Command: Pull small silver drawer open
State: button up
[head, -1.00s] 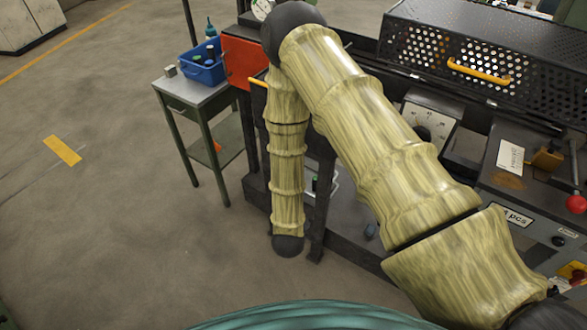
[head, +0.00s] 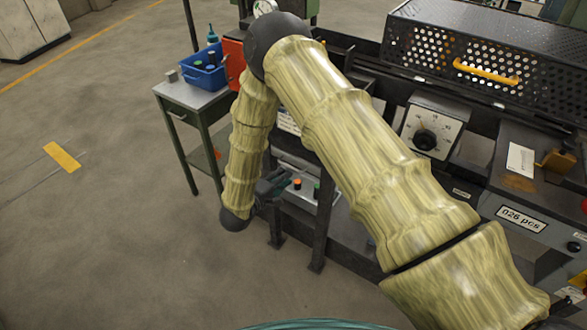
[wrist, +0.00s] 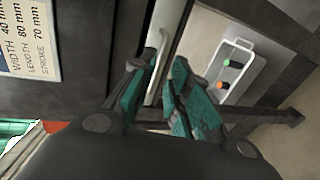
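The small silver drawer (wrist: 168,14) shows in the wrist view as a narrow pale front beside the dark machine body, partly hidden by my fingers. Its silver bar handle (wrist: 157,66) runs between my two fingertips. My gripper (wrist: 157,78) is open, with one green-padded finger on each side of the handle. I cannot tell whether either pad touches it. In the head view my gripper (head: 274,184) is low at the machine's front, beyond my forearm, and the drawer is hard to make out there.
A pale tray (head: 310,196) with orange- and green-capped items sits low in the machine frame, close to my gripper; the wrist view shows it too (wrist: 228,72). A side table (head: 196,98) with a blue bin (head: 205,76) stands left. Floor at left is clear.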

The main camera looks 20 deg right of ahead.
aim_at(294, 169)
jog(key=p+x, duration=0.1)
jog(key=x, duration=0.6)
jog(key=shift+d, duration=0.1)
jog(key=shift+c, duration=0.4)
grip_shut()
